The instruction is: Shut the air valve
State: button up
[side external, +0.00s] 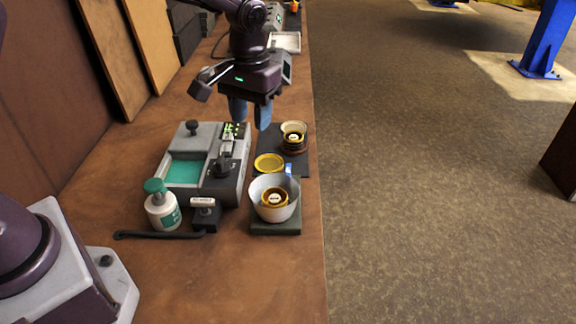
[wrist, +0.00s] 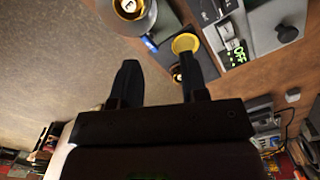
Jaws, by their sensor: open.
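A small dark block with a pale, labelled top bar (side external: 203,202) stands at the near end of the bench, with a black hose (side external: 150,235) running left from it. It looks like the air valve, but the lettering is too small to read. My gripper (side external: 250,122) is open and empty, pointing down above the far end of the grey machine, well beyond and above the valve. In the wrist view my gripper (wrist: 157,60) shows two dark fingers spread apart with nothing between them. I cannot make out the valve there.
The grey machine (side external: 235,190) has a black knob and green display. A white-and-green bottle (side external: 162,212) stands left of the valve. A grey bowl (side external: 262,198), yellow dish (side external: 269,162) and second cup (side external: 293,142) line the right. Bare bench lies in front.

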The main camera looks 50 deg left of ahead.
aim_at(288, 170)
jog(key=w+d+f+n, duration=0.1)
jog(key=w+f+n, duration=0.35)
jog(key=w, duration=0.35)
jog(key=shift+n, duration=0.45)
notch_tip(288, 170, down, 12)
jog(key=shift+c, duration=0.2)
grip_shut()
